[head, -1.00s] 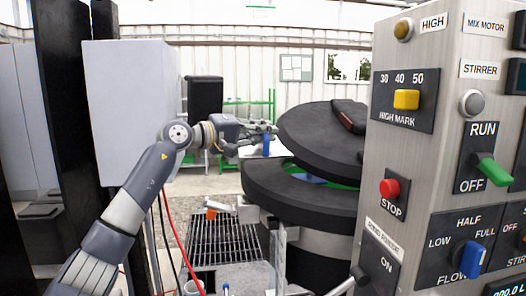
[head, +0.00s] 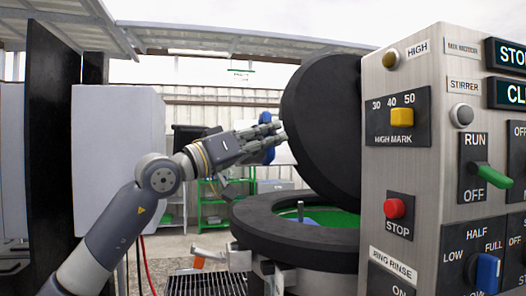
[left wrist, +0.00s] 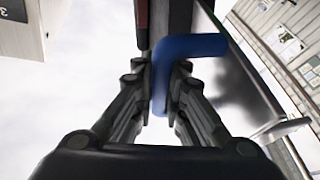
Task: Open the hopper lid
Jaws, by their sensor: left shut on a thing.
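The black round hopper lid (head: 318,120) stands tilted steeply up, its far right part hidden behind the control panel. My left gripper (head: 272,138) is at the lid's left edge. It is shut on the blue lid handle (head: 267,152), which also shows between the fingers in the left wrist view (left wrist: 178,55). My right gripper is not in view.
A steel control panel (head: 425,200) with knobs, a red stop button and switches stands close on the right. A white box (head: 115,150) and a black post are at left. Green shelving (head: 212,200) stands behind. A floor grating (head: 205,284) lies below.

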